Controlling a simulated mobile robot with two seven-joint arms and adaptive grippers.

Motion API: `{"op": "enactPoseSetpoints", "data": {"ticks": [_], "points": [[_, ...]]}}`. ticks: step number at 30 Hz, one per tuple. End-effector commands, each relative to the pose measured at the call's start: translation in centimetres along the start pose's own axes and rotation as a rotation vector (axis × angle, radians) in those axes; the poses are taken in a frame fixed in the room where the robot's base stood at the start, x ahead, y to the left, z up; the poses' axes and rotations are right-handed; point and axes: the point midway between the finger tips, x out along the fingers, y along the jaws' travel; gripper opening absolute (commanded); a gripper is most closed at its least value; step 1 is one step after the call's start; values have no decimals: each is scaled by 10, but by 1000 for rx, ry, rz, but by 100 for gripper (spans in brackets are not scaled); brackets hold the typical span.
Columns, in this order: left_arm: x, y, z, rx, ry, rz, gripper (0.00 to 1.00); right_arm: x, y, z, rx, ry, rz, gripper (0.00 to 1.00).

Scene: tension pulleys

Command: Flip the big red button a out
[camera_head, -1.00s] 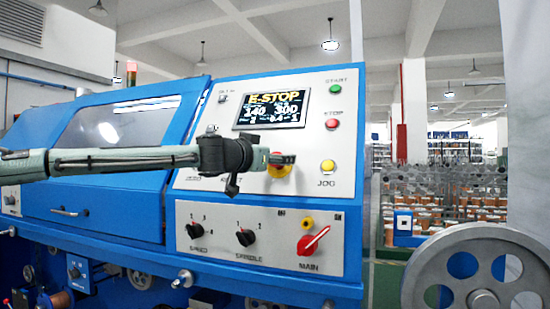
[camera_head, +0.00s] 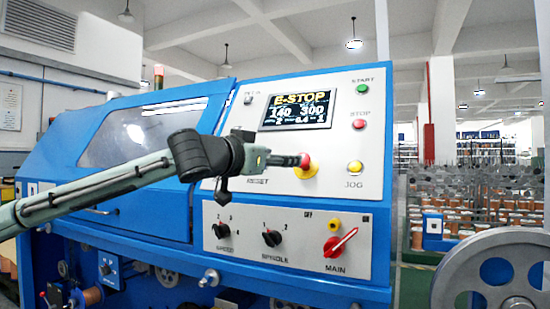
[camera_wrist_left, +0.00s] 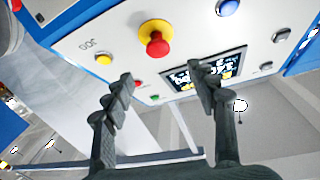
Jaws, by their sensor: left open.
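The big red button (camera_head: 309,172) sits on a yellow base on the machine's sloped white panel. In the head view my left gripper (camera_head: 300,160) overlaps its upper left part. In the left wrist view the whole red button (camera_wrist_left: 158,46) shows on its yellow collar, beyond the fingertips and roughly between their lines. My left gripper (camera_wrist_left: 163,80) is open there, its two dark fingers apart with nothing between them. I see no contact with the button. My right gripper is not in view.
The display (camera_head: 296,111) reads E-STOP. A green START button (camera_head: 362,89), red STOP button (camera_head: 359,124) and yellow JOG button (camera_head: 354,167) line the panel's right side. The red MAIN switch (camera_head: 336,246) is below. A large grey wheel (camera_head: 500,272) stands at the lower right.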

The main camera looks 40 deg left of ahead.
Motion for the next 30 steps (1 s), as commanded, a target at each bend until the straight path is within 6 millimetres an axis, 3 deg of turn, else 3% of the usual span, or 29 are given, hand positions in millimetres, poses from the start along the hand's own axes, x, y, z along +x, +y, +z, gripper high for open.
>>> {"op": "enactPoseSetpoints", "data": {"ticks": [7, 30], "points": [[-13, 2, 0, 0, 1, 5, 58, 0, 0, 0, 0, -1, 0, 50], [-14, 2, 0, 2, 0, 4, 58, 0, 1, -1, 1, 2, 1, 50]]}}
